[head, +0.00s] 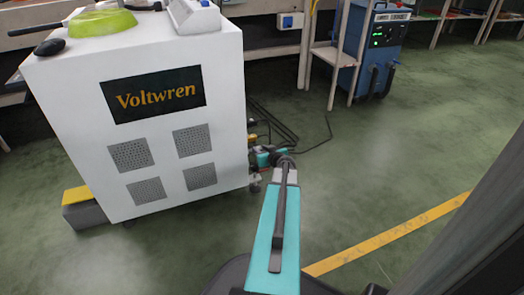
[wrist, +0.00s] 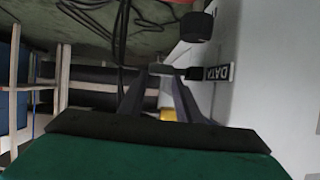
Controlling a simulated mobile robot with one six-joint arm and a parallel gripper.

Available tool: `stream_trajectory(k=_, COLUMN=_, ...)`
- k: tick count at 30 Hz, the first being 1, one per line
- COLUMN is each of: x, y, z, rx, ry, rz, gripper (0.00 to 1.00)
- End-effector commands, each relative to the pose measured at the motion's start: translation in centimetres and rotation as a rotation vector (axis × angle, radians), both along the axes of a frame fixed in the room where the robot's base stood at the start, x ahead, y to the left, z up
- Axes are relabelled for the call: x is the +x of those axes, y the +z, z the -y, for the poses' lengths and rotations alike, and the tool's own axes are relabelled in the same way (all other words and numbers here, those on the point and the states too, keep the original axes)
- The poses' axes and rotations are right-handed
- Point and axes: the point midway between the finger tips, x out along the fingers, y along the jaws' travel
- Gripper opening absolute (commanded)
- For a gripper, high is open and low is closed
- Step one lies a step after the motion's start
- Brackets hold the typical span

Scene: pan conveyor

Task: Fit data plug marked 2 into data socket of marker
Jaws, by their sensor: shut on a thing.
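In the wrist view my gripper (wrist: 162,72) is shut on a dark plug (wrist: 167,70), seen between the fingertips. The plug points right, towards a black data socket (wrist: 195,73) on the white machine's side. A label reading DATA (wrist: 217,73) is beside the socket. The plug's tip is very close to the socket; I cannot tell whether they touch. No number is readable on the plug. In the head view my gripper (head: 266,158) is at the right side of the white machine (head: 225,110), partly hidden by my arm, and the plug cannot be made out.
Loose black cables (wrist: 100,15) lie on the green floor, beside the machine. A black round part (wrist: 197,27) sticks out near the socket. A yellow part (wrist: 168,115) shows behind the fingers. A blue cabinet (head: 375,50) stands at the back.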

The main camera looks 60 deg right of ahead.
Motion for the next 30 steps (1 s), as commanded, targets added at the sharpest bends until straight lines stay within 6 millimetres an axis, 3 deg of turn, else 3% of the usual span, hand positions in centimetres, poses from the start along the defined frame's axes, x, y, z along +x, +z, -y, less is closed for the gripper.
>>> stream_trajectory(k=30, x=1.0, y=0.0, z=-1.4, rx=0.001, ry=0.000, rz=0.001, gripper=0.00)
